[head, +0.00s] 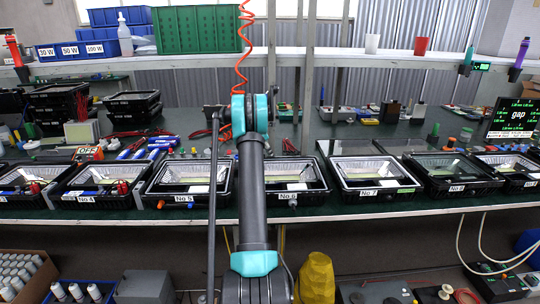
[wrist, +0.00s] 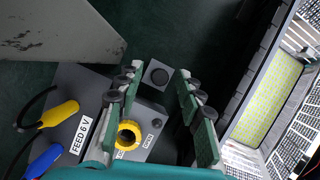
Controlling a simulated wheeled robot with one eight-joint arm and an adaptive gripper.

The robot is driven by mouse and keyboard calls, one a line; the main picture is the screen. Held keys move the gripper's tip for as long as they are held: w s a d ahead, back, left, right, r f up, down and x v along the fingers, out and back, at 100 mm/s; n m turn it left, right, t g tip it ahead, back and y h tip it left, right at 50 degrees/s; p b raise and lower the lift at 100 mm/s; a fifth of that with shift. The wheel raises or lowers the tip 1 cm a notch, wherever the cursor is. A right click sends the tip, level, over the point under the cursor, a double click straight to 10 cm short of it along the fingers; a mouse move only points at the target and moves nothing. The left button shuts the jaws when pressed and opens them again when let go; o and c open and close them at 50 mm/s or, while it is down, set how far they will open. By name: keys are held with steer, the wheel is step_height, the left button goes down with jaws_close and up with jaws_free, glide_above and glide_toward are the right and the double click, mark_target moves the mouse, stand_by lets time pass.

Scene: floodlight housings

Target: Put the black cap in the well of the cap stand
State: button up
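In the wrist view my gripper (wrist: 161,72) is open, with its two green-padded fingers apart. Past the fingertips, between them in the picture, is a small grey square block (wrist: 146,82) with a round black face (wrist: 159,76) on top. I cannot tell whether this black round is the cap or a dark well. Nothing is clearly held between the pads, and I cannot tell the height of the fingertips above the block. In the head view my arm hides the gripper, and I cannot pick out the cap or stand there.
A floodlight housing (wrist: 268,95) lies right. In the head view, several housings, including No.7 (head: 375,194), line the bench front; a shelf (head: 400,57) crosses behind.

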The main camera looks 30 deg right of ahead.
steer(key=v, duration=1.2)
steer(key=s+a+r+m+t, duration=0.1)
steer(key=s+a+m, duration=0.1)
steer(key=a, duration=0.5)
steer(key=s+a+r+m+t, duration=0.1)
steer(key=s+a+m, duration=0.1)
steer(key=a, duration=0.6)
steer(key=s+a+f+m+t+y, duration=0.15)
steer(key=s+a+m, duration=0.25)
steer(key=s+a, duration=0.85)
steer(key=s+a+f+m+t+y, duration=0.1)
steer(key=s+a+f+m, duration=0.2)
steer(key=s+a+f, duration=0.3)
steer(key=s+a+f+m+t+y, duration=0.1)
steer(key=s+a+f, duration=0.5)
steer(key=s+a, duration=0.6)
steer(key=s+m+y, duration=0.1)
steer(key=s+m, duration=0.1)
steer(key=s, duration=0.5)
steer(key=shift+s+m, duration=0.2)
steer(key=shift+m, duration=0.2)
